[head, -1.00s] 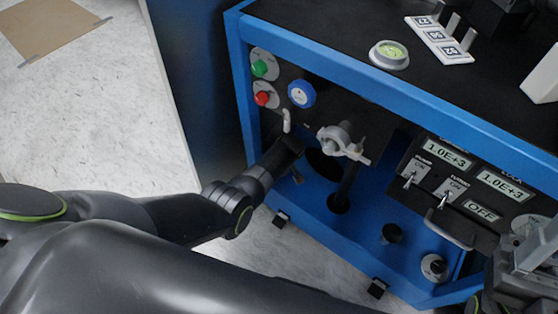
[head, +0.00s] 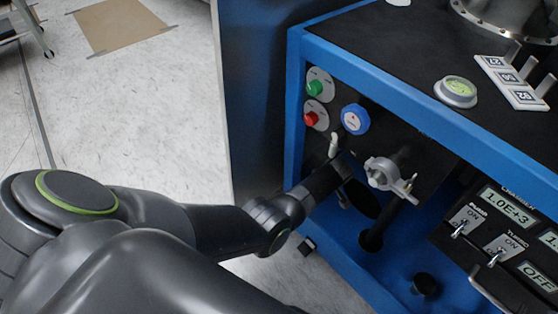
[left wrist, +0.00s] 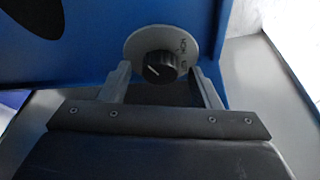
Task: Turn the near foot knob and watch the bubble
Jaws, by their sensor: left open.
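In the left wrist view a black knob (left wrist: 157,68) with a white pointer line sits on a round pale dial plate (left wrist: 138,42) on a blue panel. My left gripper (left wrist: 165,82) is open, with one finger on each side of the knob; I cannot tell whether they touch it. In the head view my left gripper (head: 343,173) is at the front of the blue cart, and that knob is hidden there. The round bubble level (head: 457,91), with a green-yellow face, lies on the cart's black top; its bubble is too small to read. My right gripper is not in view.
Close to my left gripper are a green button (head: 315,88), a red button (head: 312,118), a blue round dial (head: 355,119) and a grey clamp fitting (head: 388,174). Toggle switches (head: 497,247) and displays are at right.

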